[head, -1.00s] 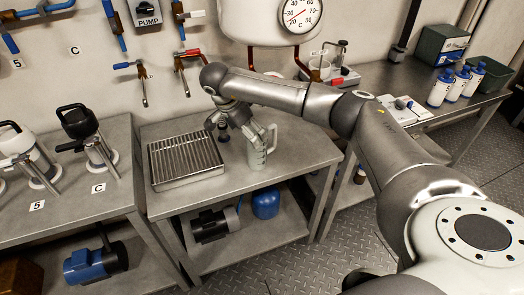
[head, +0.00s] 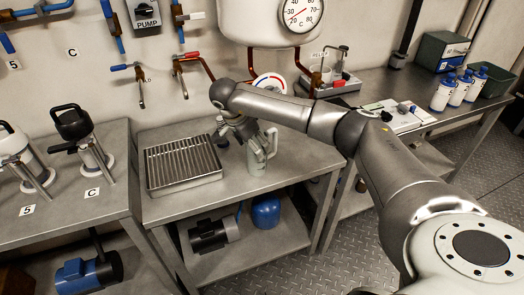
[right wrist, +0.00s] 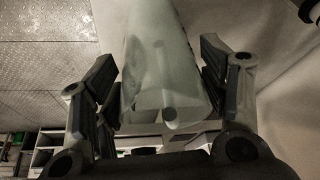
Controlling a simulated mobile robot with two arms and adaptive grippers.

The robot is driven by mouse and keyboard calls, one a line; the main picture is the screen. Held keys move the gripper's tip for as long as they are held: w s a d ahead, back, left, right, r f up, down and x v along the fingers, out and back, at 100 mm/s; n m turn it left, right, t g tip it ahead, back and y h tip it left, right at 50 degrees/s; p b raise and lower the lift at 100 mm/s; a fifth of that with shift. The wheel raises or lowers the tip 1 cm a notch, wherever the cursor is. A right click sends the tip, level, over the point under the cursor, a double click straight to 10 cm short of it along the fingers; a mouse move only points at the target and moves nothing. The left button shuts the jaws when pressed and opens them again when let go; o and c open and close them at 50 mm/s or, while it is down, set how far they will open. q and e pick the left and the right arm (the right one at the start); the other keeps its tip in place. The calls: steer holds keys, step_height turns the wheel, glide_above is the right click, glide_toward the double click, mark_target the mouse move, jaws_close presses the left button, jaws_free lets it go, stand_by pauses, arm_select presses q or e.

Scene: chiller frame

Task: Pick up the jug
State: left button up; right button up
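The jug (head: 257,160) is a pale, translucent measuring jug with a handle on its right side. It stands upright on the metal table (head: 300,165), right of the slatted tray. My right gripper (head: 249,137) reaches down at the jug's upper left side and partly hides it. In the right wrist view, the jug (right wrist: 165,65) lies between the two spread fingers of the right gripper (right wrist: 162,95), with narrow gaps seeming to show at its sides. My left gripper is in neither view.
The slatted metal tray (head: 182,163) is close on the jug's left. A tank with a dial gauge (head: 302,13) and copper pipes stand behind. Black-topped vessels (head: 82,135) stand on the left bench, and white-and-blue bottles (head: 441,92) on the right bench. The table front is clear.

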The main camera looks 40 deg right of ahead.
steer(key=c, duration=0.5)
steer(key=shift+r, duration=0.2)
